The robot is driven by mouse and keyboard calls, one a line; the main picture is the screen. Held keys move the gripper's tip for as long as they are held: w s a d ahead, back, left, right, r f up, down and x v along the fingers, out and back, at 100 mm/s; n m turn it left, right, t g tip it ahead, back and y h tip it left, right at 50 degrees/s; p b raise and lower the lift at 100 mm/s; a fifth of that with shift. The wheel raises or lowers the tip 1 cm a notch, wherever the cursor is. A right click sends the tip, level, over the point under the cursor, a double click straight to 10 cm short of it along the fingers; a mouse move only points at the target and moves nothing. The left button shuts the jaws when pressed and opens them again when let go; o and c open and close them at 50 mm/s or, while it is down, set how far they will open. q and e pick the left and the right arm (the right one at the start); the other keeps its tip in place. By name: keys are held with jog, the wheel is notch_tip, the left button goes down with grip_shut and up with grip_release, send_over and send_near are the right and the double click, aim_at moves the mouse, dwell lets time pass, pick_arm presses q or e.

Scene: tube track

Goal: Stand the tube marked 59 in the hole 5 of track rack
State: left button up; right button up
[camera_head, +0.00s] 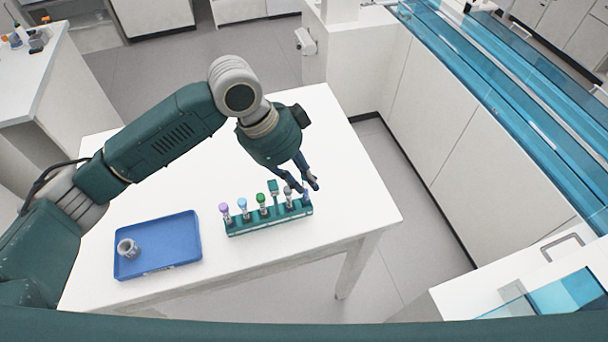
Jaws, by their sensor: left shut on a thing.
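The track rack (270,224) is a long green rack near the front right of the white table. Tubes with purple (224,208), light blue (243,203), green (261,198) and grey-white (288,191) caps stand upright in it. My left gripper (309,187) points down at the rack's right end, shut on a blue-capped tube (306,197). That tube looks upright at the end position; how deep it sits I cannot tell. The number 59 and the hole numbers are too small to read. My right gripper is out of view.
A blue tray (180,241) lies left of the rack, with a grey ring-like piece (127,248) in it. A teal upright plate (273,186) rises at the rack's back. The white table (345,165) is clear behind and right of the rack.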

pick_arm(q)
jog(key=shift+f, duration=0.25)
jog(key=shift+f, duration=0.35)
jog(key=shift+f, duration=0.35)
dwell(0.5)
jog(key=shift+f, duration=0.3)
jog(key=o, duration=0.9)
